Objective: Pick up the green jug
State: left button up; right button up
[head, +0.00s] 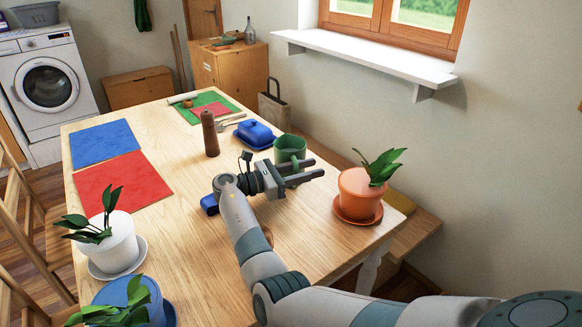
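The green jug (289,147) stands upright on the wooden table, right of the blue butter dish. Its lower part is partly hidden behind my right gripper. My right gripper (318,167) is on the near side of the jug, its two fingers pointing right with a gap between them. Nothing shows between the fingers. I cannot tell whether the gripper touches the jug. My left gripper is not in view.
A blue butter dish (256,134) and a brown pepper mill (210,136) stand left of the jug. A potted plant in terracotta (358,195) stands at the right edge. A small blue object (209,204) sits beside my arm. Red (120,182) and blue mats (103,143) lie left.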

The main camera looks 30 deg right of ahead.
dwell(0.4)
grip_shut()
dwell(1.2)
jog(key=shift+r, duration=0.1)
dwell(0.3)
